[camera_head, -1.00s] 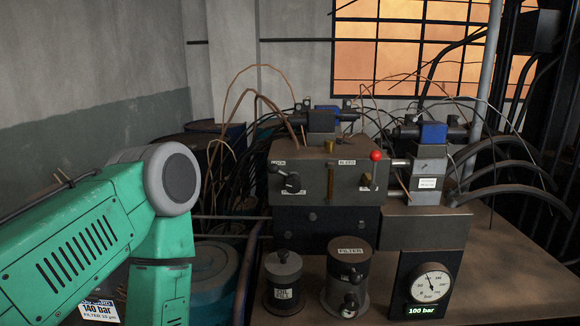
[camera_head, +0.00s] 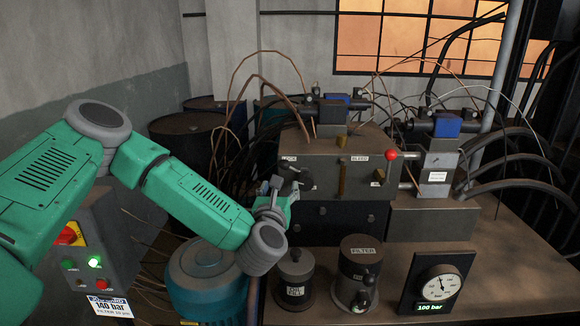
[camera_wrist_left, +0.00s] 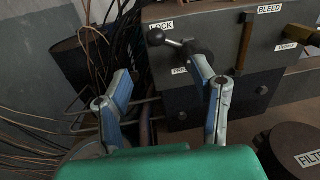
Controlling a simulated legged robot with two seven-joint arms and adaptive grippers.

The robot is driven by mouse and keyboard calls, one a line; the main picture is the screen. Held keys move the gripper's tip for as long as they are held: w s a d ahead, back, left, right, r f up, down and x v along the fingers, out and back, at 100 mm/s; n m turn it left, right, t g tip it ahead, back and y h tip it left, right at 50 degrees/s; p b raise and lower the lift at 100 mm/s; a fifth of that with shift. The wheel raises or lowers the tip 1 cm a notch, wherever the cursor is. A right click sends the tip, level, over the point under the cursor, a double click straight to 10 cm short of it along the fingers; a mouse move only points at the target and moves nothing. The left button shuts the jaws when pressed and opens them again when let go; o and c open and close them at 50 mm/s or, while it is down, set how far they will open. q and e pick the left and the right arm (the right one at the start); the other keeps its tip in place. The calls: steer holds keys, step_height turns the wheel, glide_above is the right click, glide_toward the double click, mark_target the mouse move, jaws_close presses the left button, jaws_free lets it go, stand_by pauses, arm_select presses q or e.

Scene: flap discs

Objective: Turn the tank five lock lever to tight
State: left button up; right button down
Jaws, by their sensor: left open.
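The lock lever (camera_head: 304,181) is black and sits on the front face of a grey valve block, under a LOCK label. In the left wrist view the lever (camera_wrist_left: 172,43) lies nearly level, its round knob at the left, its hub at the right. My left gripper (camera_head: 276,186) is at the left end of the block, close to the lever. In the left wrist view the open gripper (camera_wrist_left: 161,74) has its right fingertip in front of the lever's hub, hiding part of it. I cannot tell whether they touch. My right gripper is not in view.
A red-knobbed lever (camera_head: 391,156) and BLEED label are further right on the block. A FILTER canister (camera_head: 359,262), an oil-fill canister (camera_head: 295,270) and a gauge (camera_head: 437,285) stand in front. Hoses and wires crowd behind.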

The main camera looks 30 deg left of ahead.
mark_target(285, 168)
arm_select(q)
steer(key=x, duration=0.3)
steer(key=p+x, duration=0.1)
steer(key=x, duration=0.3)
steer(key=p+x, duration=0.1)
steer(key=x, duration=0.3)
steer(key=shift+a+f, duration=0.15)
steer(key=shift+a, duration=0.25)
steer(key=shift+w, duration=0.4)
